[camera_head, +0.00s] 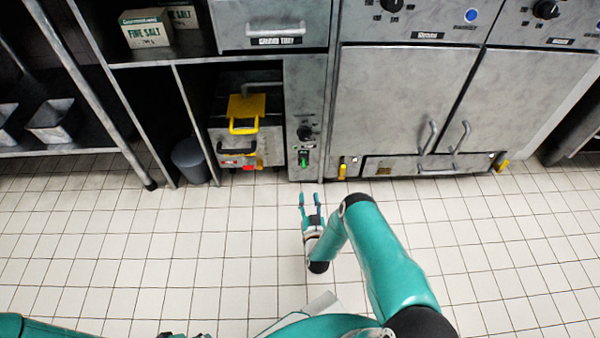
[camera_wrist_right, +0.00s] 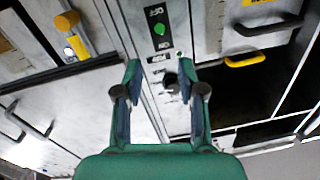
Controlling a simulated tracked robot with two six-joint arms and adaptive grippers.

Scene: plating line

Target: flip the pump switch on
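The narrow grey panel (camera_head: 306,100) between the shelf unit and the double-door cabinet carries a black round knob (camera_head: 305,132). Below the knob is a small green-marked switch (camera_head: 303,159). In the right wrist view, where the scene appears inverted, the green switch (camera_wrist_right: 159,28) sits between small dark labels; its lever position is unclear. My right gripper (camera_head: 309,200) is open and empty, its fingers pointing toward the panel, apart from it. Its spread fingers (camera_wrist_right: 160,75) also show in the right wrist view. My left arm shows only at the lower left edge; its gripper state is unclear.
A yellow-handled unit (camera_head: 246,106) stands left of the panel. The double-door cabinet (camera_head: 400,95) with grey handles and a yellow lever (camera_head: 342,168) is on the right. A grey bin (camera_head: 190,160) stands at the left. The tiled floor (camera_head: 150,250) before the panel is clear.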

